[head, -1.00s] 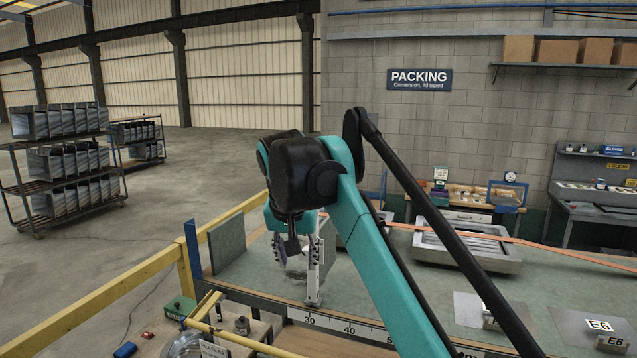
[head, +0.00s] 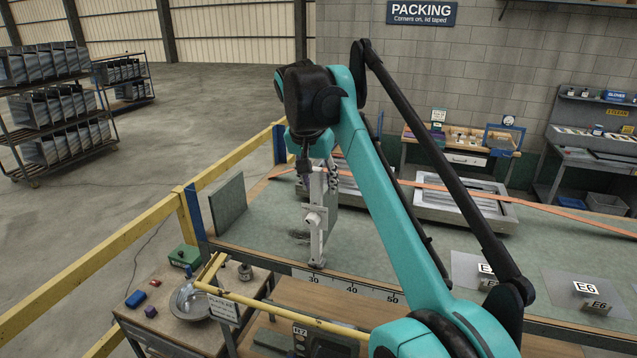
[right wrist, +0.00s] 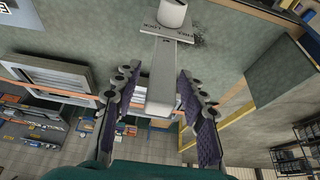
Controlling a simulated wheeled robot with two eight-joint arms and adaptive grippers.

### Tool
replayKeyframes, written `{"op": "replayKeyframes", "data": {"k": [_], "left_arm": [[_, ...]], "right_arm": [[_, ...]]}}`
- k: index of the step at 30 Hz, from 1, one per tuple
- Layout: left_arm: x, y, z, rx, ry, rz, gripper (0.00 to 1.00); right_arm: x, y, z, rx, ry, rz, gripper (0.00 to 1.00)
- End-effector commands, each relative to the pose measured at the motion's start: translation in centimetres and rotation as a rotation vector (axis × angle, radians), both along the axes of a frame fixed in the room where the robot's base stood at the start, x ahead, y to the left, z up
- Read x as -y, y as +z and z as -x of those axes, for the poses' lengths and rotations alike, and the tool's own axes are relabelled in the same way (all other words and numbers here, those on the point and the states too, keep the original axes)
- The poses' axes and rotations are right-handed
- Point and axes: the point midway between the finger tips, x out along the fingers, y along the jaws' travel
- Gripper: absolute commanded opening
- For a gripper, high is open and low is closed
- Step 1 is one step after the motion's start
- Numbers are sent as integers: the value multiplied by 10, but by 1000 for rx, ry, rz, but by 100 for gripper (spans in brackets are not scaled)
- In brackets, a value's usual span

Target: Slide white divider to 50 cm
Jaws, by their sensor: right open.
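The white divider (head: 317,240) stands across the green bench with its front foot just behind the 30 mark of the ruler strip (head: 352,289). A pale knob (head: 314,218) sits on it. In the right wrist view the divider's long white bar (right wrist: 161,80) reaches in between my fingers, with a knob (right wrist: 172,14) and a plate lettered LOCK (right wrist: 168,37) farther along. My right gripper (head: 317,170) is over the divider's upper part. In the right wrist view it (right wrist: 160,112) is open, one finger either side of the bar, with small gaps. My left gripper is out of view.
A grey-green upright panel (head: 228,202) stands left of the divider. A yellow rail (head: 110,266) runs along the left. Grey trays (head: 465,205) and an orange strap (head: 560,223) lie to the right. The bench top between the divider and the E6 cards (head: 597,306) looks mostly clear.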

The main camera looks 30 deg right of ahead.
Motion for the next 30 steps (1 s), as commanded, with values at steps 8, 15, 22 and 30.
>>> {"op": "replayKeyframes", "data": {"k": [8, 15, 22, 30], "left_arm": [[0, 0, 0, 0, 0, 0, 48], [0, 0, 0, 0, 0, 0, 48], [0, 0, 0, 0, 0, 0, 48], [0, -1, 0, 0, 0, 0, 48]], "right_arm": [[1, -5, -1, 1, 0, -1, 41], [1, -5, -1, 1, 0, -1, 0], [2, -5, 0, 1, 0, -1, 0], [28, -5, 30, 0, -4, 0, 0]]}}
